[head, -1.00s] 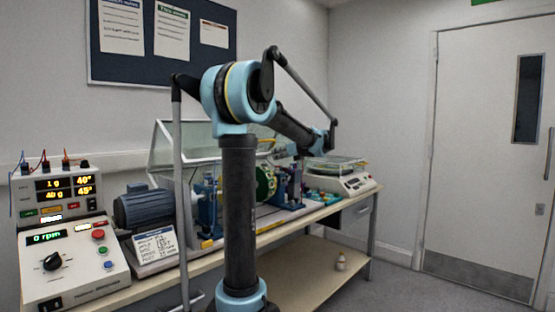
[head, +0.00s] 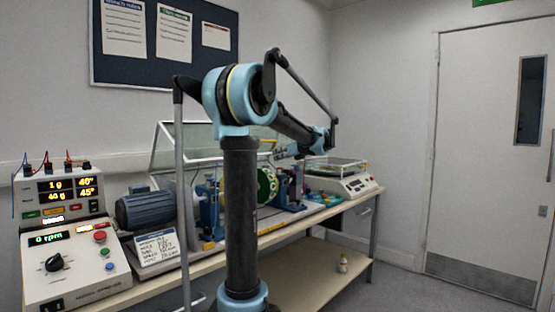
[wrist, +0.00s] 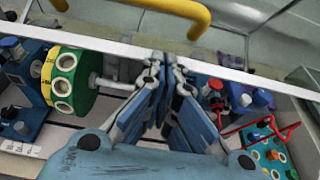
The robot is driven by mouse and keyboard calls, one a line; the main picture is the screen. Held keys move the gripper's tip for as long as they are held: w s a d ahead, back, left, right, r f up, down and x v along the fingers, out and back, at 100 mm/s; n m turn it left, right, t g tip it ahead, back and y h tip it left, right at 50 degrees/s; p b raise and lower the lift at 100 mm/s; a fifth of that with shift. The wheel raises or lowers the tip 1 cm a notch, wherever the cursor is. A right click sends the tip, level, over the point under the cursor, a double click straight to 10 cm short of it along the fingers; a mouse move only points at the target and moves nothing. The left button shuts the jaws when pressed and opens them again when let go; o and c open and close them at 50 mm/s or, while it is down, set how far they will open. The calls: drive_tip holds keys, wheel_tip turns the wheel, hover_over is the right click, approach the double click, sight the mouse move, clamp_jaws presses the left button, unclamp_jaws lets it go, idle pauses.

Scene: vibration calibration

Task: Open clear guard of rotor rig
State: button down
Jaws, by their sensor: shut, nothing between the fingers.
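The clear guard (head: 185,141) with its pale frame stands tilted up over the rotor rig in the head view. In the wrist view its white edge bar (wrist: 230,73) crosses the picture, with a yellow handle (wrist: 192,14) beyond it. The green rotor disc (wrist: 70,80) shows uncovered below the bar, and also in the head view (head: 267,186). My gripper (wrist: 165,66) is shut and empty, its fingertips at the bar's edge. I cannot tell whether they touch it. In the head view my arm hides part of the guard, and the fingers are not clear.
A control box (head: 75,264) reading 0 rpm and a grey motor (head: 150,208) are at the bench's left. A scale (head: 345,182) stands at the right end. Blue rotor supports (wrist: 22,80) and small coloured parts (wrist: 262,150) lie near my gripper. Floor before the door is clear.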

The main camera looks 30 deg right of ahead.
drive_tip(key=shift+w+r, duration=0.15)
drive_tip(key=w+a+r+g, duration=0.1)
drive_tip(key=w+r, duration=0.2)
drive_tip(key=w+a+r+g+h, duration=0.1)
drive_tip(key=w+r+g, duration=0.1)
drive_tip(key=w, duration=0.1)
drive_tip(key=w+a+r+g, duration=0.1)
drive_tip(key=w+r, duration=0.2)
drive_tip(key=shift+a+r+h, duration=0.2)
drive_tip(key=shift+r+h, duration=0.1)
drive_tip(key=w+a+r+g, duration=0.1)
drive_tip(key=w, duration=0.2)
drive_tip(key=w+a+r+g+h, duration=0.1)
drive_tip(key=w, duration=0.2)
drive_tip(key=w+a+r+g, duration=0.1)
drive_tip(key=w+r+g, duration=0.1)
drive_tip(key=w, duration=0.1)
drive_tip(key=shift+w+a, duration=0.2)
drive_tip(key=shift+w, duration=0.1)
drive_tip(key=shift+w+a+r, duration=0.1)
drive_tip(key=shift+w+a, duration=0.15)
drive_tip(key=shift+w, duration=0.4)
drive_tip(key=shift+w+a+r, duration=0.1)
drive_tip(key=shift+w+a, duration=0.1)
drive_tip(key=shift+w, duration=0.5)
drive_tip(key=shift+w+a+r, duration=0.1)
drive_tip(key=shift+w+a, duration=0.15)
drive_tip(key=shift+w, duration=0.4)
